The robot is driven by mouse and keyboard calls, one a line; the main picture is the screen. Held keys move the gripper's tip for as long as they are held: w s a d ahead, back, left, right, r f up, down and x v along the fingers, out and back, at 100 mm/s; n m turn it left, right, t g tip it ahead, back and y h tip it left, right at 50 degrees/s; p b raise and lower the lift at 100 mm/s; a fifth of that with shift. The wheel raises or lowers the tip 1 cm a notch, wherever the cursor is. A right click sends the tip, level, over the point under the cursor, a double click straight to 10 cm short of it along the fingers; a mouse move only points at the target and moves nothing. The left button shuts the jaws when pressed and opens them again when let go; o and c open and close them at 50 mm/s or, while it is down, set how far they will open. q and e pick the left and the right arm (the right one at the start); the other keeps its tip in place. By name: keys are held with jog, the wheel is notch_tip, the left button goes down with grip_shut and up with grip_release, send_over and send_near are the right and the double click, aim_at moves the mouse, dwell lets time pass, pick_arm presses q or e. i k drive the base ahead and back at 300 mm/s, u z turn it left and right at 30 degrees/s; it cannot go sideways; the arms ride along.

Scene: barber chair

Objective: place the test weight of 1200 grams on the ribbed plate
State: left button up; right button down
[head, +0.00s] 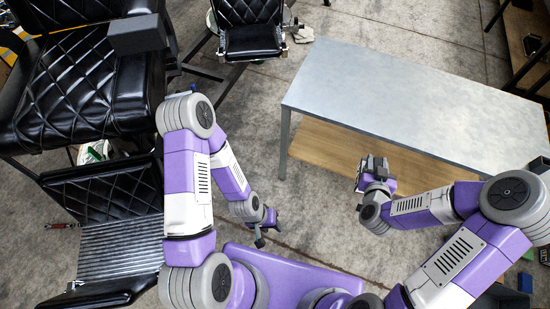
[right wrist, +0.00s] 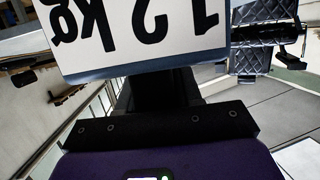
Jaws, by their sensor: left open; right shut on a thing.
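My right gripper (head: 374,164) is raised in front of the grey table. In the right wrist view it is shut on the test weight (right wrist: 140,52), whose white face reads "1.2 kg" upside down. In the head view the weight is hard to make out among the fingers. A ribbed metal plate (head: 120,250) belongs to the black chair at the lower left, far left of the right gripper. A smaller ribbed plate (head: 253,54) shows on the chair at the top. My left gripper (head: 267,230) is open and empty above the floor, between the lower-left plate and my right gripper.
The long grey table (head: 420,100) has a bare top and a wooden lower shelf (head: 335,150). Black quilted chairs (head: 75,95) fill the left side. A dark grey block (head: 138,35) sits at the upper left. Concrete floor (head: 245,130) lies open between chairs and table.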

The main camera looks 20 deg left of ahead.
aim_at(138, 239)
jog(key=z, duration=0.65)
jog(key=i, duration=0.65)
jog(key=u, duration=4.1)
jog(key=i, duration=0.5)
jog(key=z, duration=0.1)
